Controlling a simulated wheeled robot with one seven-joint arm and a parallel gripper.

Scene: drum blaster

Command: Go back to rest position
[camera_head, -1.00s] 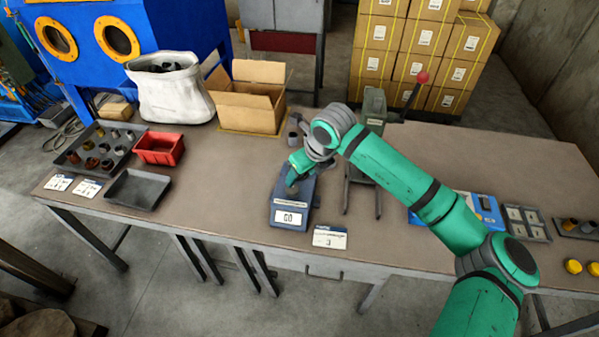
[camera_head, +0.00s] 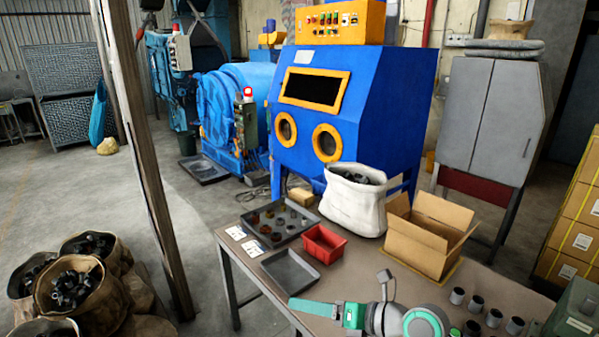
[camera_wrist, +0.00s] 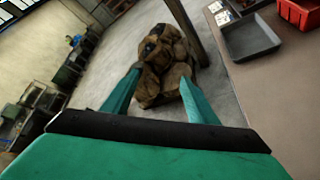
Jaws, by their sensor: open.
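My gripper (camera_head: 298,304) shows at the bottom of the head view, over the front part of the workbench (camera_head: 372,283), pointing left. In the wrist view its two teal fingers are spread apart, with nothing between the fingertips (camera_wrist: 158,78). The gripper is open and empty. Only the end of my arm shows at the lower edge of the head view; the rest is out of frame.
An empty dark tray (camera_head: 290,271), a red bin (camera_head: 323,244) and a tray of parts (camera_head: 279,222) lie left on the bench. An open cardboard box (camera_head: 417,256) and a white sack (camera_head: 354,207) stand behind. Sacks (camera_head: 84,290) stand on the floor left.

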